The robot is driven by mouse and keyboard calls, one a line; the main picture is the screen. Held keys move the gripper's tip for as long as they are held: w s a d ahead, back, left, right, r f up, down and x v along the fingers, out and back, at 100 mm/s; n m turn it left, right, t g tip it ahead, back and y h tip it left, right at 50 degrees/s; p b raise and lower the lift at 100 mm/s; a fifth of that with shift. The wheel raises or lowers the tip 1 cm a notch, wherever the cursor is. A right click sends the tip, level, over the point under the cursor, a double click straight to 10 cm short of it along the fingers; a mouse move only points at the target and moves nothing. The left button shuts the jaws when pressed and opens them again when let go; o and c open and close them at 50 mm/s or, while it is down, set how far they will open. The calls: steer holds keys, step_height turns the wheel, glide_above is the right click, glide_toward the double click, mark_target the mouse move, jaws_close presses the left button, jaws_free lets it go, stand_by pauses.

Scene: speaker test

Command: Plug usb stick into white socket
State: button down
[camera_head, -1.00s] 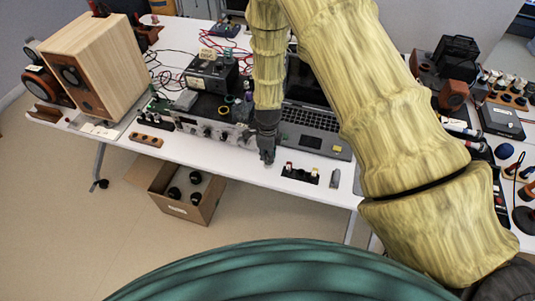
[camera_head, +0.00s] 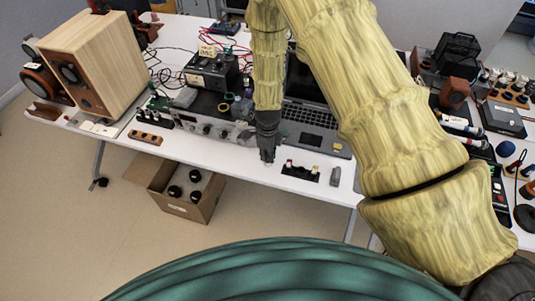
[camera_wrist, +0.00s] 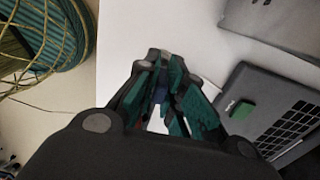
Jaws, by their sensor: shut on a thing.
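My gripper (camera_head: 267,155) points down over the front part of the white table, in front of the laptop. In the wrist view its fingers (camera_wrist: 163,88) are closed together on something small. Only a dark blue sliver (camera_wrist: 160,84) shows between them; it fits the usb stick, but the fingers hide most of it. I cannot make out a white socket for certain. A black plate (camera_head: 300,170) with small white, red and yellow parts lies just right of my gripper, apart from it.
The laptop (camera_head: 312,139) lies right behind my gripper. A silver-fronted device (camera_head: 212,129) stands to its left. A small grey block (camera_head: 335,176) lies right of the black plate. A wooden speaker (camera_head: 105,62) stands far left. An open cardboard box (camera_head: 182,208) sits on the floor below.

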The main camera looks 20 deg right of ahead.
steer(key=shift+f, duration=0.2)
stand_by(0.5)
steer(key=c, duration=1.1)
jaws_free()
steer(key=shift+o, duration=0.2)
steer(key=shift+r+p, duration=1.4)
steer(key=shift+r, duration=1.15)
